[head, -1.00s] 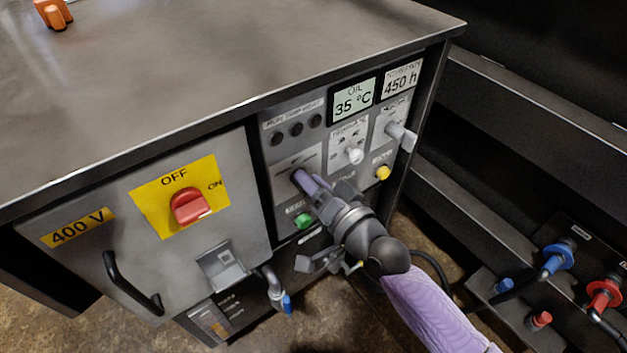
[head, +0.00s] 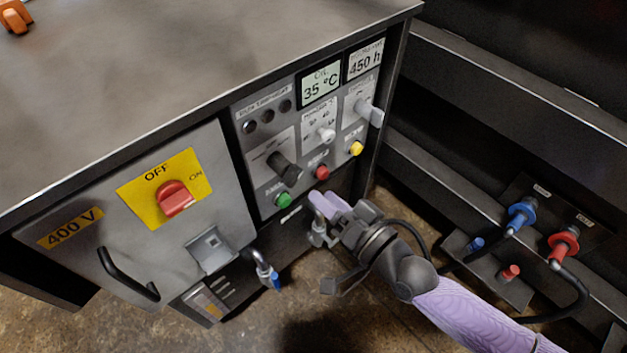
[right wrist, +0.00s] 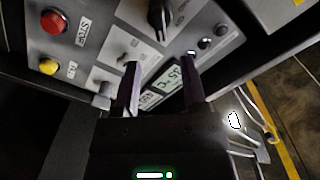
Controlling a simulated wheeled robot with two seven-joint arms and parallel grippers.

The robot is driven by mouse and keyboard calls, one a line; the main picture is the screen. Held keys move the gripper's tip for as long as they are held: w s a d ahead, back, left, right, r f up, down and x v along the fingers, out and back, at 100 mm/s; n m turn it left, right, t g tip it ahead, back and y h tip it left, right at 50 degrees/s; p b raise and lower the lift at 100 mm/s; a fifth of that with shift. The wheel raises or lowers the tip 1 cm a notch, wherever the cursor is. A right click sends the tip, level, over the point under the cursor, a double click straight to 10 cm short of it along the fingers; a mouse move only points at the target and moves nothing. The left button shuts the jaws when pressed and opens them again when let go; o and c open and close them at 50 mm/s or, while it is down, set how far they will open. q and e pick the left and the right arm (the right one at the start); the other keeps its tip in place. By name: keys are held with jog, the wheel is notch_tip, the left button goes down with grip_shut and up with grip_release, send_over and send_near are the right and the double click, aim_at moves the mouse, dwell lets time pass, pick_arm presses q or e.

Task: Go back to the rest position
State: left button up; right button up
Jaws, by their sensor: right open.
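My right gripper (head: 328,203) is open and empty, with pale purple fingers. In the head view it is in front of the lower edge of the control panel (head: 257,182), below the red button (head: 322,172) and right of the green button (head: 283,199). The black selector knob (head: 285,170) stands clear of the fingers. In the right wrist view, the gripper (right wrist: 160,84) has its two fingers apart, with a display (right wrist: 163,82) behind the gap. The black knob (right wrist: 158,18) shows beyond them at the top. My left gripper is in neither view.
The cabinet front has a red switch (head: 174,198) at OFF, a black handle (head: 127,275) and a blue-tipped tap (head: 268,273). Blue (head: 522,215) and red (head: 563,243) hose couplings are at the right. Some floor (head: 345,315) is clear below my right arm.

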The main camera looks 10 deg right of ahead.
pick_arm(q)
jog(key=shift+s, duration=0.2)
